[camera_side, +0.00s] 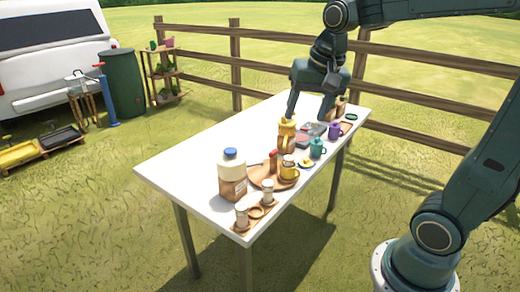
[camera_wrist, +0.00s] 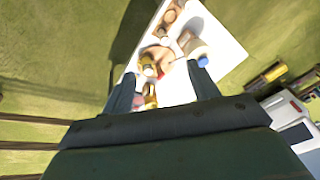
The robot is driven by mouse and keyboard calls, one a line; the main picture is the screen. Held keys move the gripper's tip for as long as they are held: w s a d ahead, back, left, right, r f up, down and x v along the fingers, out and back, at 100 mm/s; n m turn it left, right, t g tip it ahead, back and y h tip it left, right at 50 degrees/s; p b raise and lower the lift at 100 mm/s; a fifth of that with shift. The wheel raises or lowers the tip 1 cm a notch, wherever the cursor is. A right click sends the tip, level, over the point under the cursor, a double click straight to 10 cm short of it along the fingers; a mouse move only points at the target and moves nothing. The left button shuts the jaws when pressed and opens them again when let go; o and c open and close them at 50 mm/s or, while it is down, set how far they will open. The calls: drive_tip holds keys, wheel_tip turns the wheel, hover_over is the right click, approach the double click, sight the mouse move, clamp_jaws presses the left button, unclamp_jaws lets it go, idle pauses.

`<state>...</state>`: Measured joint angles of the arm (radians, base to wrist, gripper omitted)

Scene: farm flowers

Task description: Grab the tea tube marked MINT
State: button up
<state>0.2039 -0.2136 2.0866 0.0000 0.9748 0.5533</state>
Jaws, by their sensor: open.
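No marking MINT can be read in either view, so I cannot tell which item is the tea tube. Small upright containers stand on the white table (camera_side: 190,165): a pale one (camera_side: 241,215) at the near corner, another (camera_side: 267,192) beside it, and a brownish one (camera_side: 340,106) at the far end. My gripper (camera_side: 310,112) is open above the far half of the table, fingers down, partly in front of the far items. In the wrist view my gripper (camera_wrist: 163,88) has its fingers apart, with a yellow bottle (camera_wrist: 150,95) showing between them.
The yellow bottle (camera_side: 286,136) stands mid-table near my gripper. A large blue-capped jug (camera_side: 232,178), a brown plate (camera_side: 262,178), a yellow mug (camera_side: 289,173), a teal mug (camera_side: 317,148) and a purple mug (camera_side: 335,130) crowd the right side. The table's left side is clear.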

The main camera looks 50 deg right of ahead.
drive_tip(key=w+d+f+m+g, duration=0.2)
drive_tip(key=w+d+f+m, duration=0.3)
drive_tip(key=w+d, duration=0.4)
drive_tip(key=m+g, duration=0.1)
drive_tip(key=m, duration=0.7)
approach(289, 158)
drive_tip(key=shift+y, duration=0.4)
drive_tip(key=shift+w+d+f, duration=0.1)
drive_tip(key=shift+d+f, duration=0.05)
drive_tip(key=shift+f, duration=0.9)
drive_tip(key=shift+w+d+f, duration=0.1)
drive_tip(key=shift+d+f, duration=0.05)
drive_tip(key=shift+f, duration=0.9)
drive_tip(key=shift+f, duration=0.1)
drive_tip(key=shift+f, duration=2.5)
clamp_jaws()
